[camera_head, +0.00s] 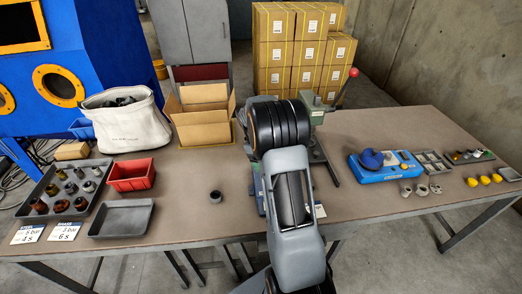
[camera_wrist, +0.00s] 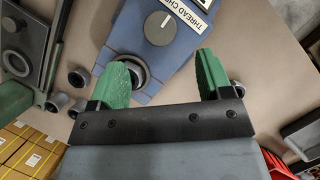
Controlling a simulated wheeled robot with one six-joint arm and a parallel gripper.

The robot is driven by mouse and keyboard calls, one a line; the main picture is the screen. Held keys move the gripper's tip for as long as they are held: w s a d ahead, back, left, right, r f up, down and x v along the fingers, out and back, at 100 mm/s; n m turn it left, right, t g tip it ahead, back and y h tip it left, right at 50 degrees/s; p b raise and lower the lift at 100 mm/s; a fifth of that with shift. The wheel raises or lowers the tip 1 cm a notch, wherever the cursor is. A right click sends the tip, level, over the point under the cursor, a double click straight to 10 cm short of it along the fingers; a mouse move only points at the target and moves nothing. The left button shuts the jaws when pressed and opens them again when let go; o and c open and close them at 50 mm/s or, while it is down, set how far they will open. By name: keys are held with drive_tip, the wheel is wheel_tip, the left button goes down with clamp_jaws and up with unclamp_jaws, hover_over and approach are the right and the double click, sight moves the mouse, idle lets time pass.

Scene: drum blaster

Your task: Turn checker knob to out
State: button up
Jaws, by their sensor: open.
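No "out" mark is readable. My gripper (camera_wrist: 165,66) has two green fingers, spread apart and empty. The knob lies beyond the fingertips, apart from them. A dark ring (camera_wrist: 139,74) on the panel shows beside the left finger. In the head view my arm hides most of the checker and the gripper.
Several loose grey rings (camera_wrist: 60,101) lie near the panel. A green machine with a red-tipped lever (camera_head: 353,73) stands behind my arm. A grey tray (camera_head: 121,218), a red bin (camera_head: 131,174) and a parts tray (camera_head: 65,188) are left. A blue device (camera_head: 385,167) is right.

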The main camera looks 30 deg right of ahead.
drive_tip(key=shift+v, duration=2.9)
